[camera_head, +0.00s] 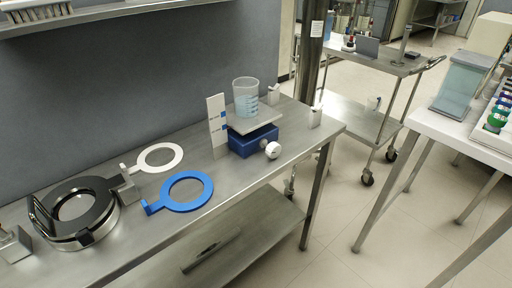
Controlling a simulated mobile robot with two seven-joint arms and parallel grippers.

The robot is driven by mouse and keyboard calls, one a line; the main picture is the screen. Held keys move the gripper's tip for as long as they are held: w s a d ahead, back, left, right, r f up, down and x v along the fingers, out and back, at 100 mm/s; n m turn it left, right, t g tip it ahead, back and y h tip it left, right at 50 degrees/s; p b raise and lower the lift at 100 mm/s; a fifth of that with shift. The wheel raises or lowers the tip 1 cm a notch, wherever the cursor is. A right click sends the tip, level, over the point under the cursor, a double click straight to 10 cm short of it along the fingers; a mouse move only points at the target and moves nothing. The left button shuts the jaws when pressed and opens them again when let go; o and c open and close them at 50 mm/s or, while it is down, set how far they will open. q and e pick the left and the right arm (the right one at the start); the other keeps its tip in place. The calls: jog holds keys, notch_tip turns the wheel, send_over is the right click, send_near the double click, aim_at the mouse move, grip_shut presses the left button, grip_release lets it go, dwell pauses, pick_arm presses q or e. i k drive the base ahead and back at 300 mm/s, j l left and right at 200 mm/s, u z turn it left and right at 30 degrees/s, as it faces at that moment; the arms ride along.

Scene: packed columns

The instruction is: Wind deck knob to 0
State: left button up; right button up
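A lab jack with a blue base (253,141) stands on the steel bench. A round white knob (273,150) sticks out from its front right side. I cannot read any mark on the knob. The jack's grey deck (252,122) is raised a little above the base and carries a clear beaker (245,97) with blue marks. An upright white scale plate (216,121) with blue marks stands just left of the deck. Its lettering is too small to read. Neither of my grippers is in view.
A blue ring (187,204), a white ring (178,152) and a round black-rimmed device (102,224) lie left on the steel bench (222,184). A steel cart (375,61) and white table (445,131) stand right, beyond open floor.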

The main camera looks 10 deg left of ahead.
aim_at(273, 149)
jog(key=l+u, duration=0.2)
jog(key=u, duration=1.1)
jog(key=l+u, duration=0.45)
jog(key=k+l+u, duration=0.15)
jog(key=u, duration=0.35)
jog(key=k+l+u, duration=0.45)
jog(key=l, duration=0.25)
jog(key=k+l, duration=0.55)
jog(key=k, duration=0.15)
jog(key=l+u, duration=0.05)
